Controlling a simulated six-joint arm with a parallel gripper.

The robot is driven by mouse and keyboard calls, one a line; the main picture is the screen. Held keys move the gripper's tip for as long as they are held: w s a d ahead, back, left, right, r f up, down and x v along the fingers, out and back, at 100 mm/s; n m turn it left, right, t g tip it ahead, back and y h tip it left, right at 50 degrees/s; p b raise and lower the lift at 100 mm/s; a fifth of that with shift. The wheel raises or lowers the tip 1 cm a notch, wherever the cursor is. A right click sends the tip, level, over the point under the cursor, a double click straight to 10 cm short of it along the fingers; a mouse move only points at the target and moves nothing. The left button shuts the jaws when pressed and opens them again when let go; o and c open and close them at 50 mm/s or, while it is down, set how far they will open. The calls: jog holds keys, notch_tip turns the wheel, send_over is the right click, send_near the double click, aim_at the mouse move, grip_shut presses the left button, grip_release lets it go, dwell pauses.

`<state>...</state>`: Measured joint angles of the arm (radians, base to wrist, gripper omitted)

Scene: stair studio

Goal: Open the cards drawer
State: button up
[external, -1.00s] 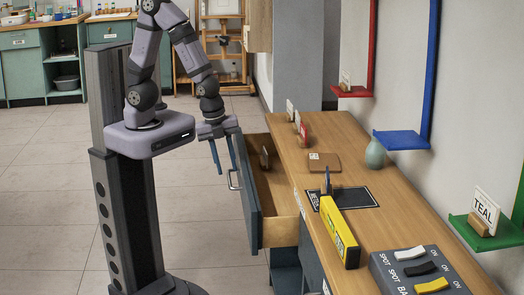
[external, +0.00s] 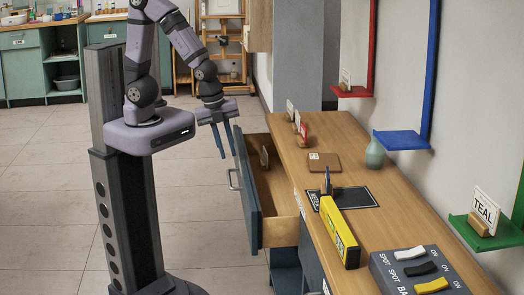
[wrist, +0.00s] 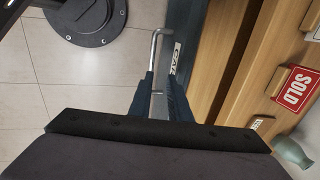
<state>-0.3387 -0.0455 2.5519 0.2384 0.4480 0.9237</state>
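The drawer (external: 249,200) stands pulled out from the wooden-topped counter, with its inside showing. Its dark front carries a metal bar handle (external: 232,179), which also shows in the wrist view (wrist: 154,50). A partly readable label (wrist: 176,58) on the front seems to begin with "CA". A small brown item (external: 264,157) is in the drawer.
The counter top (external: 335,140) holds a brown block (external: 324,163), a green vase (external: 375,152), a yellow level (external: 340,232), a switch box (external: 425,270) and small signs, one reading SOLD (wrist: 297,88). Red, blue and green wall shelves stand right.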

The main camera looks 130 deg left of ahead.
jog(key=w+a+r+m+t+p, duration=0.1)
jog(key=w+a+t+p, duration=0.1)
jog(key=a, duration=0.4)
jog(key=w+a+r+m+t+p, duration=0.2)
jog(key=a, duration=0.3)
jog(key=w+a+r+m+t+y+p, duration=0.1)
jog(key=w+a+r+t+p, duration=0.1)
jog(key=a, duration=0.4)
jog(key=shift+w+a+m, duration=0.3)
jog(key=shift+m, duration=0.1)
jog(key=s+d+r+m+t+h+p, duration=0.4)
jog(key=s+r+t+h+p, duration=0.1)
jog(key=s+r+t+h, duration=0.3)
jog(key=n+g+h+b, duration=0.1)
jog(key=g+h+b, duration=0.1)
jog(key=b, duration=0.9)
send_near(229, 176)
jog(key=w+d+f, duration=0.1)
jog(key=w, duration=0.1)
jog(key=shift+w+d+f, duration=0.1)
jog(key=shift+d, duration=0.05)
jog(key=shift+w, duration=0.1)
jog(key=shift+p+x, duration=0.45)
jog(key=shift+x, duration=3.15)
